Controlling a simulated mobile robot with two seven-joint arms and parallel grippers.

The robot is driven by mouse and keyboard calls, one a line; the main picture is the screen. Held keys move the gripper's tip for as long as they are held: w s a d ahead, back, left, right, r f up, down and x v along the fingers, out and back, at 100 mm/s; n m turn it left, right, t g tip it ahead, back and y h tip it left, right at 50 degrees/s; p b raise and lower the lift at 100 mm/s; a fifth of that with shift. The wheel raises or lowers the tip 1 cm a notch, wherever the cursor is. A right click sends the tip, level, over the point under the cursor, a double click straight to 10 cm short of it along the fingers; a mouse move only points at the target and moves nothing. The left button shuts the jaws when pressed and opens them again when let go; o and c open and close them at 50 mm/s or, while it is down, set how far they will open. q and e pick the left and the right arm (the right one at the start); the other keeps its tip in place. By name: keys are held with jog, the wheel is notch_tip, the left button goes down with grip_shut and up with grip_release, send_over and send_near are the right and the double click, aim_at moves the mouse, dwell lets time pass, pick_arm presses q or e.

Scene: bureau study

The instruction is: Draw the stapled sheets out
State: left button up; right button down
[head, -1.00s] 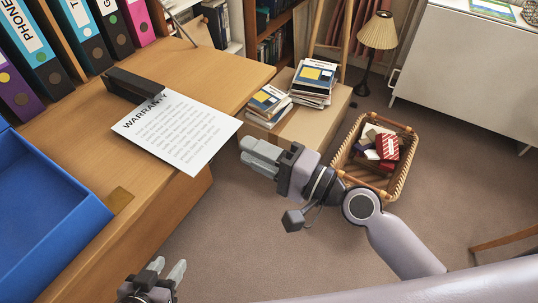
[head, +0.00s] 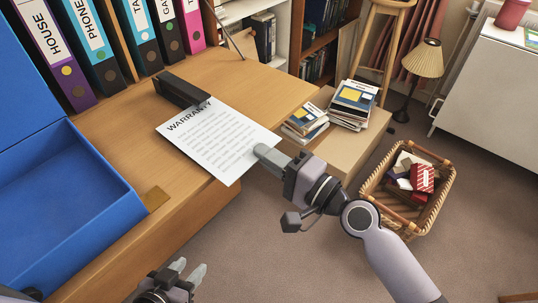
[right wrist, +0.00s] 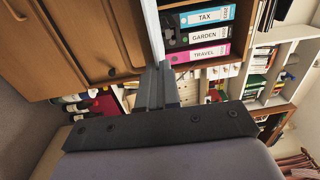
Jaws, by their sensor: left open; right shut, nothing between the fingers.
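The white sheets (head: 215,140), headed WARRANTY, lie on the wooden desk with their far end at the black stapler (head: 182,89). Their near corner reaches past the desk edge. My right gripper (head: 262,152) is shut, its fingertips at the right edge of the sheets. The fingers hide the contact, and I see no clear grip. In the right wrist view the sheets show edge-on as a thin white strip (right wrist: 153,30) just beyond the shut fingers (right wrist: 157,82). My left gripper (head: 190,272) is open and empty in front of the desk, low in the head view.
A blue box (head: 75,205) with a raised lid stands at the desk's left. Binders (head: 100,45) line the back. Piled books (head: 352,103) sit on a low cabinet right of the desk. A wicker basket (head: 445,190) stands on the floor. The desk right of the stapler is clear.

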jog(key=shift+r, duration=0.25)
dwell(0.5)
jog(key=shift+s+d, duration=0.1)
jog(key=shift+d, duration=0.05)
jog(key=b+v, duration=0.1)
jog(key=v, duration=0.8)
jog(key=shift+s+d+r, duration=0.2)
jog(key=shift+d+r, duration=0.05)
jog(key=shift+d, duration=0.1)
dwell(0.8)
jog(key=shift+r, duration=0.1)
